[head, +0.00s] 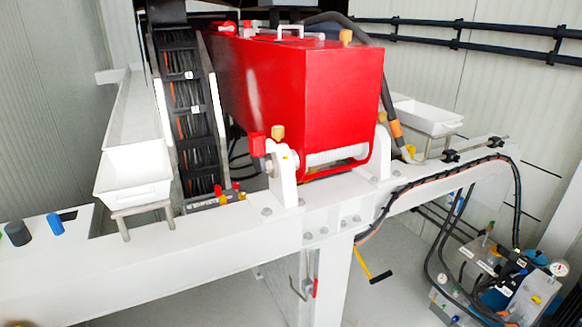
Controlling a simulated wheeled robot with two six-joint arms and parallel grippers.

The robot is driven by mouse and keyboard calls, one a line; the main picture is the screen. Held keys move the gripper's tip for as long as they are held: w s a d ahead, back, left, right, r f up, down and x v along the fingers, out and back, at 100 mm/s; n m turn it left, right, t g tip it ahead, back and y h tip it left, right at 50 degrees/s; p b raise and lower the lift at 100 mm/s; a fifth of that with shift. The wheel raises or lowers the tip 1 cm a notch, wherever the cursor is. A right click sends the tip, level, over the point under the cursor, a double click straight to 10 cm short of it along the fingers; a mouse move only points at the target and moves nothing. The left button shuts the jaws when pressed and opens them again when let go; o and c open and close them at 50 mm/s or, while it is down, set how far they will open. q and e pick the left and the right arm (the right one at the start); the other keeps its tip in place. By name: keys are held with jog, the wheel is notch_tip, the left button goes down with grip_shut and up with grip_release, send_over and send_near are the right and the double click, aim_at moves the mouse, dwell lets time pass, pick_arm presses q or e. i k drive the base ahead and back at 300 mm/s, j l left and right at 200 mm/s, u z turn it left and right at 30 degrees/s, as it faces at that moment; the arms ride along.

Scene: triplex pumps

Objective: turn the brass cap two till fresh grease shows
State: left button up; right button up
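Brass caps show in the head view. One brass cap (277,132) sits on the white bearing block (283,178) at the near left of the red pump housing (318,100). Another brass cap (346,37) stands on top of the red housing at its right end. A third, small brass cap (382,117) is partly seen at the right bearing block. I cannot read any number on them, so which is cap two is unclear. No grease can be made out at any cap. Neither of my grippers is in view.
A black cable chain (190,110) rises left of the housing. White trays stand at left (133,178) and right (428,118). A black cylinder (17,233) and a blue one (55,223) are on the left deck. A hydraulic unit (500,285) with gauges stands lower right.

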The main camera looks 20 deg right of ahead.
aim_at(381, 115)
jog(key=z, duration=1.3)
jog(key=i+l, duration=0.15)
jog(key=l, duration=0.15)
jog(key=i+l, duration=0.15)
jog(key=l, duration=0.15)
